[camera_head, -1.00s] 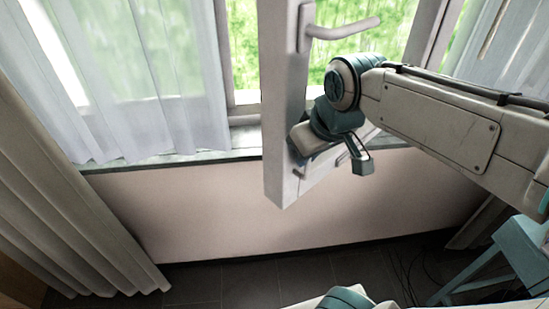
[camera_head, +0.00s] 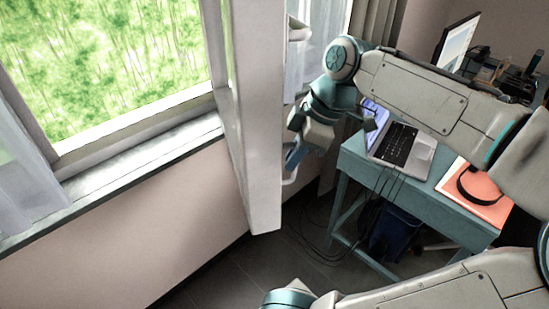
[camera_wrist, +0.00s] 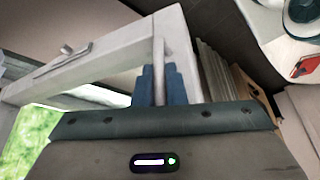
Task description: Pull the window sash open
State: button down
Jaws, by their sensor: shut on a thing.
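The white window sash (camera_head: 258,130) stands swung out into the room, edge-on in the head view. My gripper (camera_head: 292,158) is at its right face, low down. In the wrist view the blue fingers of my gripper (camera_wrist: 162,84) are shut on a pale upright bar handle (camera_wrist: 159,52) on the sash. The sash frame (camera_wrist: 105,58) runs across the upper left there. The finger contact is partly hidden.
The open window's sill (camera_head: 120,165) and pink wall lie left. A teal desk (camera_head: 445,205) with a laptop (camera_head: 400,145) and headphones (camera_head: 480,185) stands right, behind my arm. Cables hang by the desk. Dark floor shows below the sash.

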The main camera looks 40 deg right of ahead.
jog(key=shift+s+d+r, duration=0.15)
jog(key=shift+d, duration=0.4)
jog(key=c, duration=1.5)
grip_release()
jog(key=v, duration=1.3)
jog(key=shift+s+r+p, duration=0.15)
jog(key=shift+r+p, duration=0.15)
jog(key=shift+p, duration=0.1)
